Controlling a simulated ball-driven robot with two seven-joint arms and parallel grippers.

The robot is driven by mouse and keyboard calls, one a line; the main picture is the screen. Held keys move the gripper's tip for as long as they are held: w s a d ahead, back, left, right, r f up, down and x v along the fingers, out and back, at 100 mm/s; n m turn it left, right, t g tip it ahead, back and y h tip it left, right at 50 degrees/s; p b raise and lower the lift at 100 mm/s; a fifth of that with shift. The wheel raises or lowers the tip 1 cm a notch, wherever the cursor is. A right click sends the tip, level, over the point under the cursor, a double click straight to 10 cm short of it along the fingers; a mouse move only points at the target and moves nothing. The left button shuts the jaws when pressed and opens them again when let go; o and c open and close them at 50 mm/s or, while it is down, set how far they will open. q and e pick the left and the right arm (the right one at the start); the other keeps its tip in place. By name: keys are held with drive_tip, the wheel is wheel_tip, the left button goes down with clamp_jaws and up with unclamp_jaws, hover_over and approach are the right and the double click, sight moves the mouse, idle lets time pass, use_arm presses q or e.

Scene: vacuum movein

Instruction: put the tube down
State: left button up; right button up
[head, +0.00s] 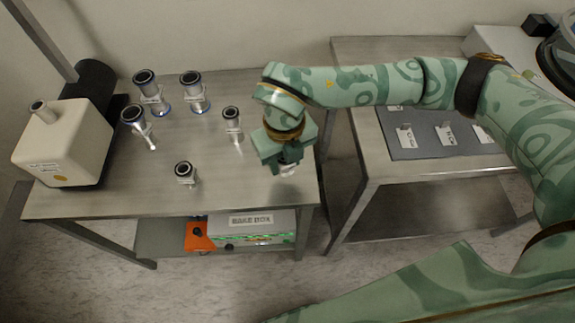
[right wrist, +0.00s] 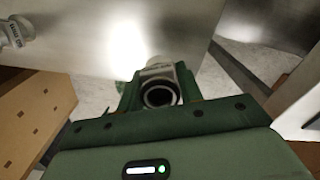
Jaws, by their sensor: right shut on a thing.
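My right gripper (head: 285,160) is over the right end of the left steel table (head: 95,203), by the gap between the two tables. It is shut on a short metal tube (head: 287,171), mostly hidden under the gripper in the head view. In the right wrist view the tube (right wrist: 160,93) shows its dark open round end between the green fingers, with a pale label on its side. The table edge and pale floor show beyond it; I cannot tell its height above the tabletop. My left gripper is not in view.
Several metal fittings with dark round tops, such as one at the front (head: 185,172) and one nearest the gripper (head: 231,120), stand on the left table. A cream pump unit (head: 62,145) is at its left. The right table holds a grey mat (head: 425,150) with white labels.

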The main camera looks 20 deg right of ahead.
sight(289, 168)
drive_tip(key=f+b, duration=0.2)
drive_tip(key=f, duration=0.1)
drive_tip(key=w+d+f+b, duration=0.1)
drive_tip(key=f, duration=0.1)
drive_tip(key=shift+d+f, duration=0.1)
drive_tip(key=shift+f, duration=0.05)
drive_tip(key=shift+c, duration=0.3)
drive_tip(key=shift+r, duration=0.25)
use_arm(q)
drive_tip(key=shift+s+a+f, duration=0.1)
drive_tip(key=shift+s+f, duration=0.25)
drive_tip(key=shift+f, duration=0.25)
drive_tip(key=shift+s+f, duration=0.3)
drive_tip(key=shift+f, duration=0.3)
use_arm(e)
drive_tip(key=shift+f, duration=0.1)
drive_tip(key=o, duration=1.1)
wheel_tip(289, 168, up, 11)
drive_tip(key=p, duration=0.5)
drive_tip(key=shift+r, duration=0.2)
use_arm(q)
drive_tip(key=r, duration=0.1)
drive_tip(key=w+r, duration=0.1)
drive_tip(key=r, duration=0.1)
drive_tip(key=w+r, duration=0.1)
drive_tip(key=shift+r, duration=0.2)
use_arm(e)
drive_tip(key=shift+r, duration=0.45)
